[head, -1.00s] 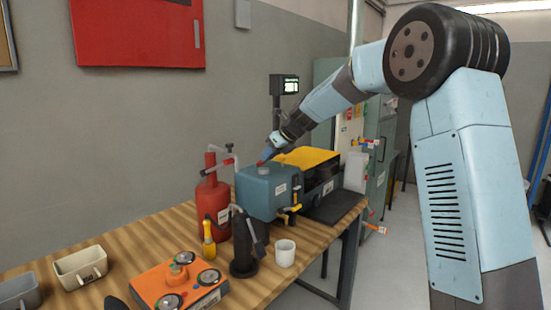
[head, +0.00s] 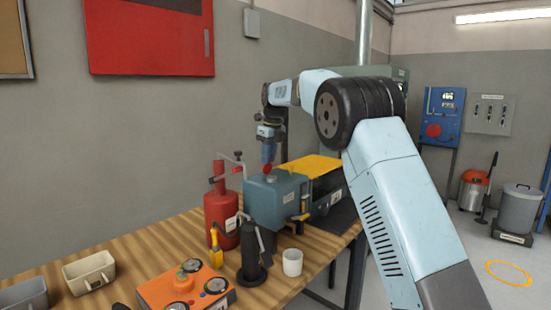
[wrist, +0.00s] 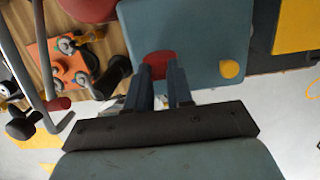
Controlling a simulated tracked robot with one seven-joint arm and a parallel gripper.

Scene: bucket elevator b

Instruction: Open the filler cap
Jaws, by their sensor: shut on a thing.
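The blue-grey tank (head: 262,205) stands on the wooden table and fills the upper middle of the wrist view (wrist: 190,30). A pale round neck (head: 271,178) shows on its top. A red cap (wrist: 158,60) sits between my fingertips; in the head view it shows as a small red spot (head: 267,168) at or just above the neck. I cannot tell whether it touches the neck. My gripper (wrist: 160,75) is shut on the red cap, pointing down nearly upright over the tank. The fingers hide part of the cap.
A red bottle (head: 221,212) stands left of the tank. A dark post (head: 250,258), a white cup (head: 292,262) and an orange device (head: 165,290) are in front. A yellow-topped black unit (head: 315,167) is close on the right.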

